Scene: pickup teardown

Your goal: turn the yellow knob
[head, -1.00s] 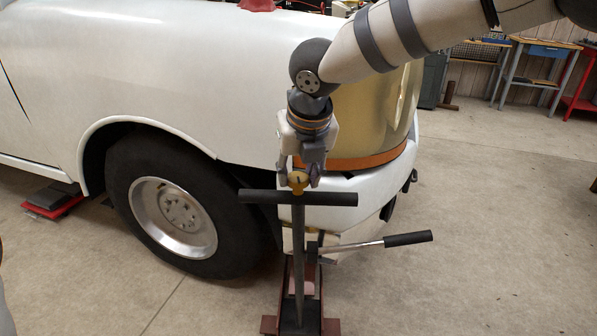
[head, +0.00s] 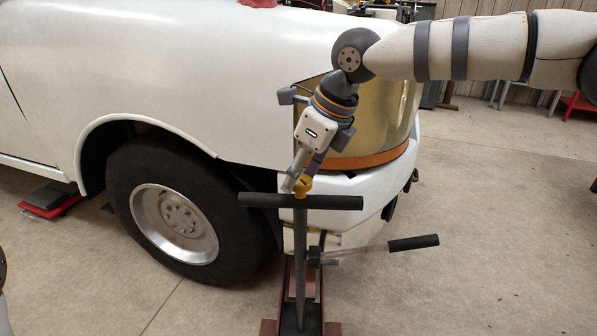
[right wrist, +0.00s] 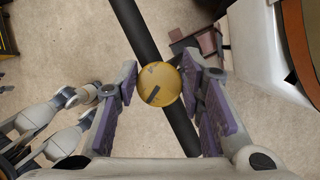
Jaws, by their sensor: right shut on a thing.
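The yellow knob (head: 303,184) sits at the middle of the black crossbar (head: 340,202), on top of an upright grey shaft (head: 300,250). In the right wrist view the knob (right wrist: 160,84) is round, with a dark line mark on its top. My right gripper (head: 299,186) comes down from above, tilted, and is shut on the knob. In the right wrist view its purple pads (right wrist: 160,80) lie on the knob's two sides. The gripper partly hides the knob in the head view.
The shaft stands on a dark red jack base (head: 332,326) on the concrete floor. A lever with a black grip (head: 413,243) sticks out to the right. A white pickup (head: 180,70) with its front wheel (head: 175,220) stands close behind.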

